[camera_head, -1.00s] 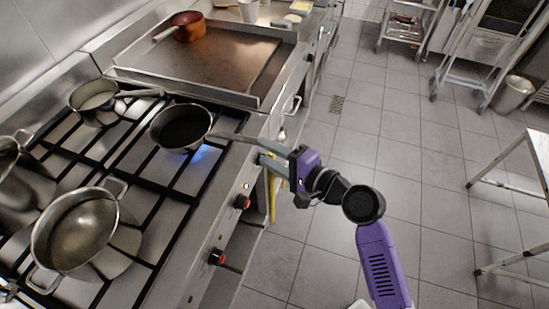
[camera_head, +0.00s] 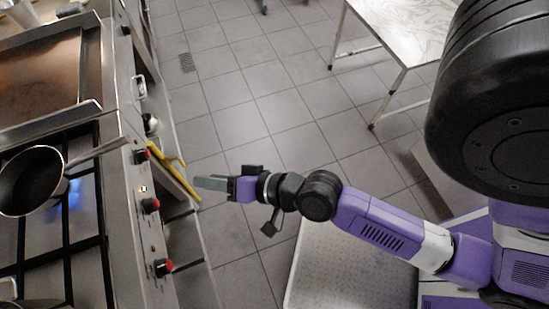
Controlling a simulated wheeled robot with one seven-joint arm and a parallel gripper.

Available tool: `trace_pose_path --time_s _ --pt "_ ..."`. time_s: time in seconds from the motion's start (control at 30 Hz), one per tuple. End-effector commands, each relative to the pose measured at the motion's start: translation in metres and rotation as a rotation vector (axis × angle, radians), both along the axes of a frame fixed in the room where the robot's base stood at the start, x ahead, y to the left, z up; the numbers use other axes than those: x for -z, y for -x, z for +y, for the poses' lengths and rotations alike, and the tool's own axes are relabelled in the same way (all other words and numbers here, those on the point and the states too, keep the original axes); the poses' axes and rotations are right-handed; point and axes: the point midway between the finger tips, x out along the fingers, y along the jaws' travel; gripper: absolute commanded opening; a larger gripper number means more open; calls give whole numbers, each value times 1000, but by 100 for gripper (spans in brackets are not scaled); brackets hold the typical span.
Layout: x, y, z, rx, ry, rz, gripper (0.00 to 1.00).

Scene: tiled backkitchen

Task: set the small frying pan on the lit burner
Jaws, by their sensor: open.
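The small frying pan (camera_head: 30,184), dark inside with a grey metal handle (camera_head: 98,153), sits on the stove grate at the left edge of the head view. Its handle points right, over the stove's front edge. A blue flame (camera_head: 75,192) shows at the pan's right side, partly hidden by it, so I cannot tell how well the pan is centred on the burner. My gripper (camera_head: 205,183) is open and empty. It is out over the floor to the right of the stove front, clear of the handle.
The stove front has red-marked knobs (camera_head: 151,205) and a yellow bar or hose (camera_head: 175,168) near my gripper. A flat griddle (camera_head: 40,80) lies behind the pan. A white-topped table (camera_head: 405,30) stands at upper right. The tiled floor between is clear.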

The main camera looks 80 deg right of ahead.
Motion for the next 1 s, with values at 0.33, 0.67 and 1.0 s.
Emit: trace_pose_path --time_s 0.33,0.67,1.0 --pt "-46 125 12 -205 694 -9 41" --pt "-82 158 22 -330 960 -70 41" --pt "-82 158 22 -329 960 -71 41"
